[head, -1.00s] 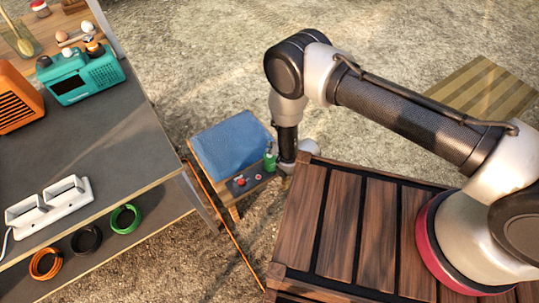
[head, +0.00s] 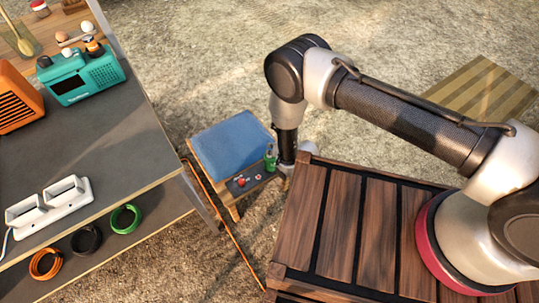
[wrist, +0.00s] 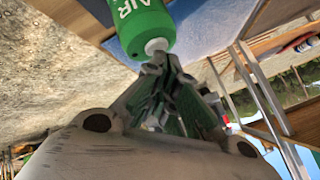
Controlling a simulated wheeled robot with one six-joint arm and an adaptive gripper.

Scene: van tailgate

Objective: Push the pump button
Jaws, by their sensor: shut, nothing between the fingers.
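In the wrist view the bottle (wrist: 142,20) shows white lettering, "AIR", and a pale tip (wrist: 157,46). A red button (head: 240,182) and a smaller red part (head: 258,177) sit on the panel. My gripper (wrist: 157,62) is shut and empty, its fingertips right by the bottle's pale tip. I cannot tell whether they touch it. In the head view my wrist hides most of the gripper, just right of the bottle.
A blue cloth-like pad (head: 230,143) lies on the stand behind the panel. A slatted wooden crate (head: 330,215) is close on the right. A grey table (head: 110,150) with a teal radio (head: 85,82) and a white rack (head: 48,205) is on the left. An orange cord hangs between.

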